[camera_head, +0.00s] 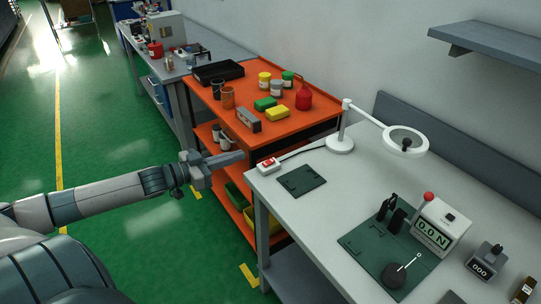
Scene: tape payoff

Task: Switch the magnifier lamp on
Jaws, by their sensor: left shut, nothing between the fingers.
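The white magnifier lamp (341,141) stands at the back left of the grey bench, its round base on the top and its ring head (405,139) reaching to the right. A cord runs from the lamp base to a small white switch box with a red rocker (267,165) at the bench's left edge. I cannot tell from this view whether the lamp is lit. My left gripper (242,157) is shut and empty, pointing right, a little left of the switch box and apart from it in the picture. My right gripper is not in view.
A dark green plate (302,180) lies near the switch box. An orange cart (318,117) with cans and boxes stands behind my left gripper. A grey shelf (490,43) hangs at upper right.

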